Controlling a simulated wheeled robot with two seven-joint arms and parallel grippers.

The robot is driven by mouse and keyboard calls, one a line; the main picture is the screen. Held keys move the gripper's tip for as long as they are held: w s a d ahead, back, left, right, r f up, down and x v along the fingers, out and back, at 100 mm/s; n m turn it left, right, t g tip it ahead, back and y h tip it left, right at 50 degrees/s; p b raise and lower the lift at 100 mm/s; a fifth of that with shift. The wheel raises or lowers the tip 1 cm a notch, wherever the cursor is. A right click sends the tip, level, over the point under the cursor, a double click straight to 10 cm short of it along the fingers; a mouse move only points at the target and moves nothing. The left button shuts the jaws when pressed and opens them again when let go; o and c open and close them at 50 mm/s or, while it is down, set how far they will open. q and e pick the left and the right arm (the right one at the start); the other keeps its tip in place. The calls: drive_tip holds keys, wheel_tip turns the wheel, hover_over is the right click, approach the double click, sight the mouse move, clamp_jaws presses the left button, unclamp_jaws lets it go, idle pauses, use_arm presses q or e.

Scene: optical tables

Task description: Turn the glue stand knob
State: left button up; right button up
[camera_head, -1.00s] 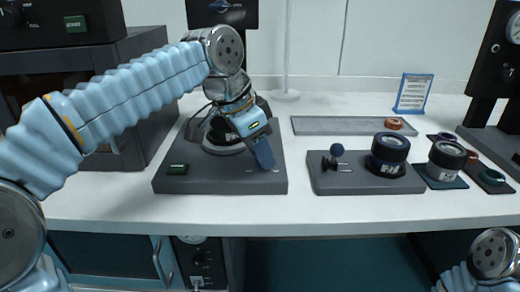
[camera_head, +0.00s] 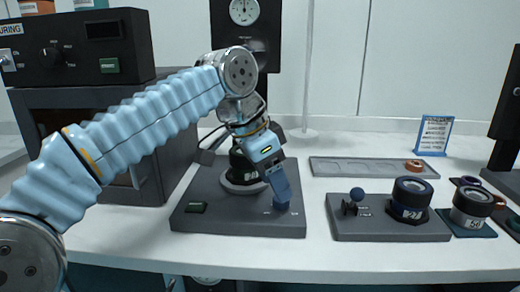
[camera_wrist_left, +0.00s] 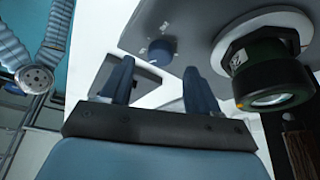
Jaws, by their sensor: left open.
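The glue stand (camera_head: 230,222) is a dark grey base on the table, left of centre. It carries a round holder (camera_head: 243,168) with a black, labelled lens-like piece in it. The small round blue knob (camera_wrist_left: 162,50) shows in the left wrist view on the stand's grey top, with pale markings beside it. My left gripper (camera_head: 281,198) points down over the stand's front right corner. In the left wrist view its two fingers (camera_wrist_left: 158,82) are apart with nothing between them, and the knob shows just beyond their tips. My right gripper is out of view.
A dark box-shaped device (camera_head: 100,55) stands at the left. The table's front strip is clear.

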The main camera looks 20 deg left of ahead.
use_arm(q)
drive_tip(key=v, duration=1)
drive_tip(key=shift+a, duration=0.1)
